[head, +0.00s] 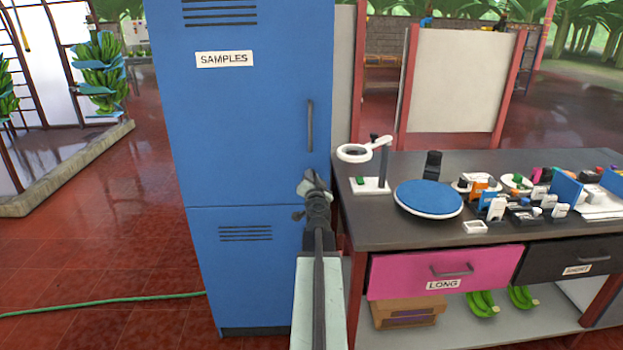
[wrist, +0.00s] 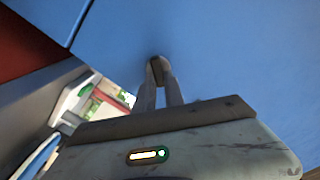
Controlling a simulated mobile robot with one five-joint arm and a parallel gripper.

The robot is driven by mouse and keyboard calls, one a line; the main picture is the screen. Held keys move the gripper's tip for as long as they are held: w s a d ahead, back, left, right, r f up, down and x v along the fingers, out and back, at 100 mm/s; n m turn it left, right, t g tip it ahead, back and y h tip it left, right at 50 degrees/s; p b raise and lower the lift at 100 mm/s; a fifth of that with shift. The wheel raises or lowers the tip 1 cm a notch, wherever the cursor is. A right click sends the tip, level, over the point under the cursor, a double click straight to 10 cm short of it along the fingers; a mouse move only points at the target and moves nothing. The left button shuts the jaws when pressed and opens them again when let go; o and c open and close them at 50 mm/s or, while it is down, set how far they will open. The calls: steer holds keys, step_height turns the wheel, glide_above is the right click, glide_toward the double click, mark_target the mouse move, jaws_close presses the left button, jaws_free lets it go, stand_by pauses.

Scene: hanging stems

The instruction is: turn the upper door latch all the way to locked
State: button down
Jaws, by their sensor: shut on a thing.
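The blue cabinet's upper door (head: 250,110) appears closed and carries a SAMPLES label and a dark vertical handle (head: 310,125). My gripper (head: 314,186) is at the lower right of this door, hiding the upper latch in the head view. In the wrist view my gripper (wrist: 159,84) is shut on the small dark upper latch (wrist: 155,66), whose end shows between the fingertips against the blue door. How far the latch is turned cannot be told. A small dark piece (head: 298,216), perhaps the lower latch, shows on the lower door (head: 240,270) just below my gripper.
A dark-topped bench (head: 375,215) stands close on the right, with a magnifier stand (head: 370,185), a blue round plate (head: 428,197) and several small items. A pink LONG drawer (head: 440,270) is below. A green hose (head: 100,305) lies on the open red floor at left.

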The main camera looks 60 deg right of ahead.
steer(key=m, duration=0.7)
steer(key=f+m+b, duration=0.1)
steer(key=m, duration=0.2)
steer(key=shift+s+d+m, duration=0.2)
steer(key=shift+s+m, duration=0.05)
steer(key=shift+m, duration=0.15)
stand_by(0.4)
steer(key=c, duration=1.4)
jaws_free()
steer(key=shift+c, duration=0.2)
steer(key=shift+a, duration=0.1)
